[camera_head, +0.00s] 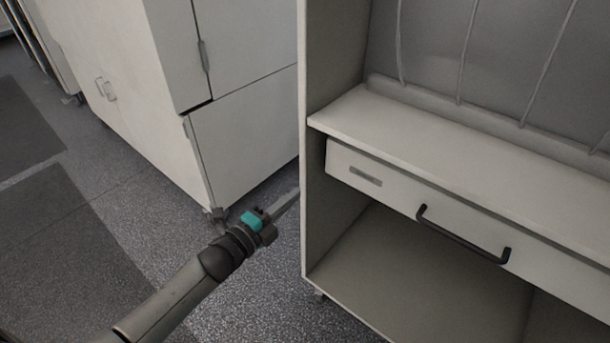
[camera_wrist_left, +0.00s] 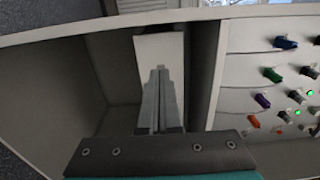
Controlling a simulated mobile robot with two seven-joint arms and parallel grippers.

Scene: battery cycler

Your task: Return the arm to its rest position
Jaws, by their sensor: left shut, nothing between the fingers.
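My left arm comes in from the lower left in the head view. Its gripper (camera_head: 294,197) is shut and empty, with its thin fingers pointing up and right beside the left side wall of the pale cabinet (camera_head: 314,200). In the left wrist view the two fingers (camera_wrist_left: 159,72) lie together with nothing between them. A pale box-like surface (camera_wrist_left: 172,42) shows behind the fingertips; I cannot tell whether they touch it. My right gripper is not in view.
The cabinet has a shut drawer (camera_head: 400,192) with a black handle (camera_head: 462,238) and an open space below. A white cupboard (camera_head: 248,135) stands behind on the left. A panel with coloured connectors (camera_wrist_left: 262,70) shows in the wrist view. Grey floor (camera_head: 235,300) is free around my arm.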

